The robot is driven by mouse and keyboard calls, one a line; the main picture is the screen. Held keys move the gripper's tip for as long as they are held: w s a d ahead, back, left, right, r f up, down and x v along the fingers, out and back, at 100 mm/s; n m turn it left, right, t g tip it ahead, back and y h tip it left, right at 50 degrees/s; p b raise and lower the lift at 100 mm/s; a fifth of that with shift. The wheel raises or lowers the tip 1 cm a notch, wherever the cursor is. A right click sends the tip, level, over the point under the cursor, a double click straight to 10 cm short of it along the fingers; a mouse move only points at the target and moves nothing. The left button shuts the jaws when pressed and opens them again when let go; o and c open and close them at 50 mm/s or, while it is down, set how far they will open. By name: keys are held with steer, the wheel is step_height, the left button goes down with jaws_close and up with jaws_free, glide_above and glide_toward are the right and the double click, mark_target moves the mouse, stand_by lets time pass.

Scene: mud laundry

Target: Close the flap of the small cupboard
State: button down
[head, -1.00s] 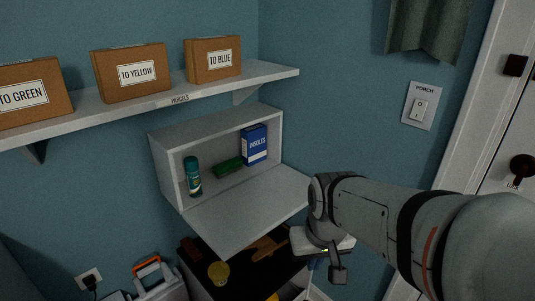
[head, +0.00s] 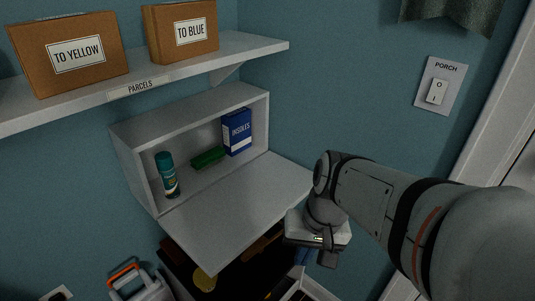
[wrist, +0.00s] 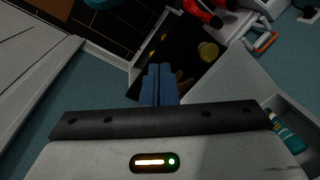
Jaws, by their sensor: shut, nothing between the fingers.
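The small cupboard (head: 137,166) is a white wall box with its front open. Its flap (head: 240,210) hangs folded down, sticking out roughly level from the lower front edge. Inside stand a teal can (head: 167,175), a green item (head: 208,158) and a blue INSOLES box (head: 237,132). My gripper (head: 303,258) is to the right of the flap and looks lower than it, partly hidden by my wrist. In the wrist view its blue fingers (wrist: 158,84) are together and empty, and the flap (wrist: 222,92) shows to their right.
A shelf (head: 150,85) with parcel boxes (head: 68,52) runs above the cupboard. Below the flap is a dark-topped unit with a yellow round item (head: 204,279) on it. A light switch (head: 438,91) is on the right wall, near the door frame.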

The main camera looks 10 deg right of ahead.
steer(key=w+d+f+m+t+y+b, duration=0.25)
steer(key=w+f+m+y+b, duration=0.65)
steer(key=w+f+m+y, duration=0.5)
steer(key=w+d+f+m+t+h+b, duration=0.2)
steer(key=w+d+f+m+t+b, duration=0.15)
steer(key=d+f+m+t, duration=0.45)
steer(key=w+d+f+m+t+h+b, duration=0.2)
steer(key=w+d+f+m+t+b, duration=0.25)
steer(key=d, duration=0.45)
steer(key=w+a+r+t, duration=0.1)
steer(key=w+a+r, duration=0.4)
steer(key=w+r, duration=0.2)
steer(key=shift+w+a+p, duration=0.25)
steer(key=shift+w+p, duration=0.05)
steer(key=shift+w, duration=0.3)
steer(key=shift+f, duration=0.1)
